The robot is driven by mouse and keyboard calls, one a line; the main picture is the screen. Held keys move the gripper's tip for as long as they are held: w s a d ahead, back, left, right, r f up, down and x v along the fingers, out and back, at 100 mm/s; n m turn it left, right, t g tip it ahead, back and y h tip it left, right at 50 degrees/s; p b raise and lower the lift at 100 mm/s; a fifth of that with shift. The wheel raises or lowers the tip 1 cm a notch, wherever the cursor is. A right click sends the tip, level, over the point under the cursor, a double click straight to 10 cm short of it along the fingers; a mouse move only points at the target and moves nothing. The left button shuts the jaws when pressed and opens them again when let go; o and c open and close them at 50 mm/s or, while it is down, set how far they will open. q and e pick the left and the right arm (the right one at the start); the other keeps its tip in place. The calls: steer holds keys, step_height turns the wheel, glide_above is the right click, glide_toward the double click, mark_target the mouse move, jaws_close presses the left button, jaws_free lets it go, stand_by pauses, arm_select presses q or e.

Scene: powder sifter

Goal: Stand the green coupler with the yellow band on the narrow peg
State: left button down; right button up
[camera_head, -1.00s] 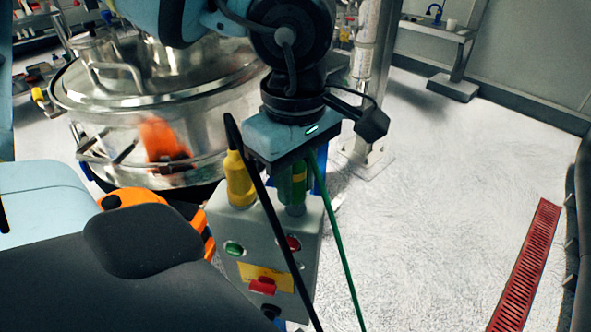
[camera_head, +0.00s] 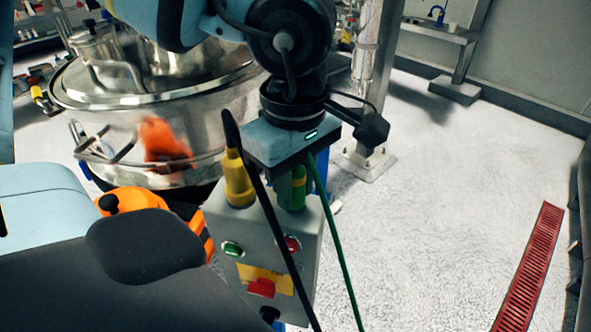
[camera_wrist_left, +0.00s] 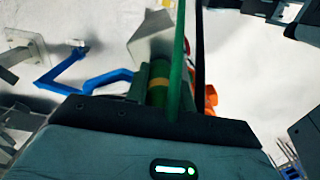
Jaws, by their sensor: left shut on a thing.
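The green coupler with the yellow band (camera_head: 292,191) is upright under my left gripper (camera_head: 295,172), at the top of a grey control box. My left gripper is shut on it; its body hides the coupler's top. In the left wrist view, the green coupler (camera_wrist_left: 157,88) and its yellow band show just beyond the gripper's front edge. A green cable (camera_head: 336,245) runs down past the box. The coupler's lower end meets the box top in the picture; I cannot tell whether it touches. I cannot make out the narrow peg. My right gripper is out of view.
A yellow coupler (camera_head: 238,180) with a black cable stands at the box's left. The grey control box (camera_head: 312,235) carries buttons and a red switch. A steel sifter (camera_head: 125,105) stands behind left. Open floor (camera_head: 430,200) lies to the right.

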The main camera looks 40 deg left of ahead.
arm_select(q)
steer(key=shift+f, duration=0.3)
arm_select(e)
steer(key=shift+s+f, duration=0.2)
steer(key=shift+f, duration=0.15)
arm_select(q)
steer(key=c, duration=1.1)
jaws_free()
steer(key=shift+r, duration=0.2)
step_height(320, 180, up, 7)
steer(key=shift+f, duration=0.2)
steer(key=shift+r, duration=0.45)
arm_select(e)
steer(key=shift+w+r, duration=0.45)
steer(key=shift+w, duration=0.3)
arm_select(q)
steer(key=shift+r, duration=0.1)
